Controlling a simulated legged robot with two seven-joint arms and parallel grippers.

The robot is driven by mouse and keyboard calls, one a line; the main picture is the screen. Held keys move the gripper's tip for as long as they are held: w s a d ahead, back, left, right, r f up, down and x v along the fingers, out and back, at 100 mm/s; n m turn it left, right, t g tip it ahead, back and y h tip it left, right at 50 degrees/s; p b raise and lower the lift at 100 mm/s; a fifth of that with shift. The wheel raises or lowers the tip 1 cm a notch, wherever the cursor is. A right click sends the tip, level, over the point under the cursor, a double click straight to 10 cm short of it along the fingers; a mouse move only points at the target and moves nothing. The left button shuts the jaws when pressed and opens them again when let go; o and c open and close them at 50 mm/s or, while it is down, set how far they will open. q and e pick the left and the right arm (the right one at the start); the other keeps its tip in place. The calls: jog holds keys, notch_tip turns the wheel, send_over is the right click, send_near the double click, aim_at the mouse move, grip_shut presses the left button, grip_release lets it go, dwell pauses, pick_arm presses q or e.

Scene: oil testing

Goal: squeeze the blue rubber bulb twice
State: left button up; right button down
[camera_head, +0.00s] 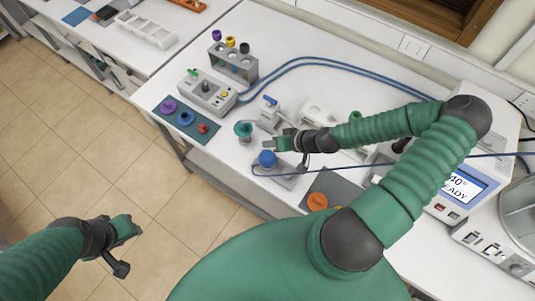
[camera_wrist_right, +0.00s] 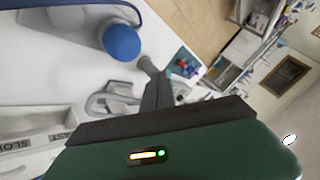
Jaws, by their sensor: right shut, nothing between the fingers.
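The blue rubber bulb (camera_head: 267,159) sits on a small grey base (camera_head: 285,181) near the front edge of the white table. My right gripper (camera_head: 281,143) is just behind and slightly right of the bulb, shut and empty. In the right wrist view the bulb (camera_wrist_right: 122,42) is up and left of the dark fingers (camera_wrist_right: 152,75), with a gap in the picture between them. My left gripper (camera_head: 135,230) hangs over the floor at the lower left, away from the table; its finger gap is too small to judge.
A green-topped piece (camera_head: 243,130) stands left of my right gripper, with a white device with a blue handle (camera_head: 269,112) behind it. A thin blue cord runs around the bulb. A mat with coloured caps (camera_head: 186,119) lies left; an orange knob (camera_head: 317,201) is to the right.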

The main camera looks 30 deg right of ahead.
aim_at(270, 156)
dwell(0.8)
jog(key=shift+r+p, duration=0.1)
jog(key=shift+p, duration=0.2)
notch_tip(270, 156, up, 4)
jog(key=p, duration=0.4)
jog(key=shift+f, duration=0.25)
jog(key=shift+f, duration=0.1)
notch_tip(270, 156, down, 8)
jog(key=b, duration=0.7)
jog(key=shift+f, duration=0.1)
jog(key=shift+d+f+b, duration=0.1)
jog(key=shift+f+b, duration=0.15)
jog(key=shift+b, duration=0.1)
